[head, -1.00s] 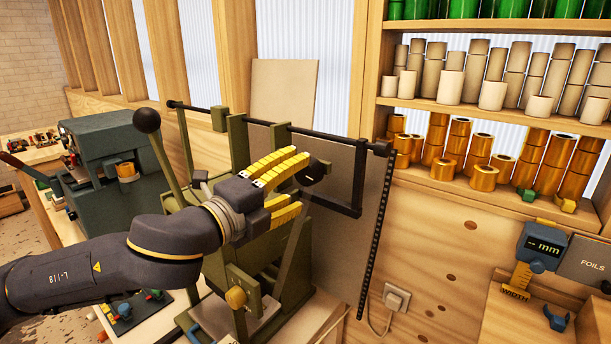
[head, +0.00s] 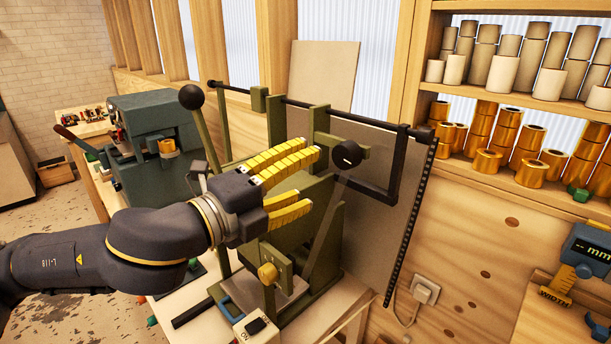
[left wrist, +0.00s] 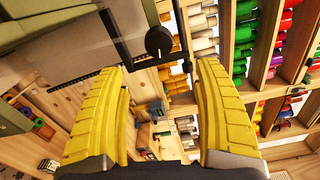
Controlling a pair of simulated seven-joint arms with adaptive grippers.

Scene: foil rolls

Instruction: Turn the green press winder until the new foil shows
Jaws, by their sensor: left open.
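The green press (head: 288,205) stands on the bench in the middle of the head view, with a tall lever ending in a black ball. A round black knob (head: 347,154), which looks like its winder, sits at the upper right of the press; it also shows in the left wrist view (left wrist: 158,41). My left gripper (head: 314,180) has yellow padded fingers, spread apart with nothing between them. It is in front of the press, just left of the knob and apart from it. In the left wrist view the knob lies beyond the fingertips. My right gripper is not in view.
A black bar frame (head: 392,172) and a dark perforated strip (head: 410,218) hang right of the knob. A second, darker machine (head: 150,150) stands at the left. Shelves at the right hold gold rolls (head: 532,172). A white switch box (head: 256,328) sits at the press's front.

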